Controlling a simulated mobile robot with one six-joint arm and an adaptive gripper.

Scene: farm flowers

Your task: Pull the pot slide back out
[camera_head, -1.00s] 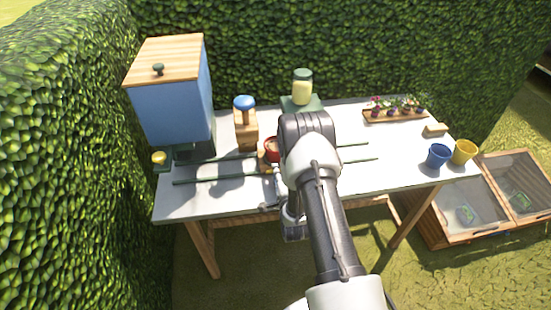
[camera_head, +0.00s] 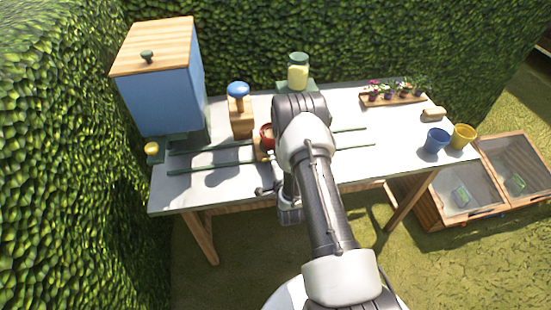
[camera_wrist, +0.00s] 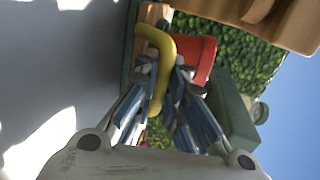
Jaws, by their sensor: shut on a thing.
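The pot slide is a wooden carriage (camera_head: 259,150) on two green rails (camera_head: 215,165) across the table. A red pot (camera_head: 267,133) stands on it, partly hidden by my arm; the pot also shows in the wrist view (camera_wrist: 203,58). In the wrist view a curved yellow handle (camera_wrist: 166,42) passes between the fingers of my gripper (camera_wrist: 164,76), which is shut on it. In the head view my arm hides most of the gripper and the handle. The slide is at about the middle of the rails, beside the stamp post.
A blue hopper (camera_head: 160,90) stands over the rails' left end. A blue-knobbed wooden post (camera_head: 240,122) and a green jar stand (camera_head: 298,75) are behind the rails. A flower tray (camera_head: 393,98), a blue cup (camera_head: 436,141) and a yellow cup (camera_head: 463,136) are at right.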

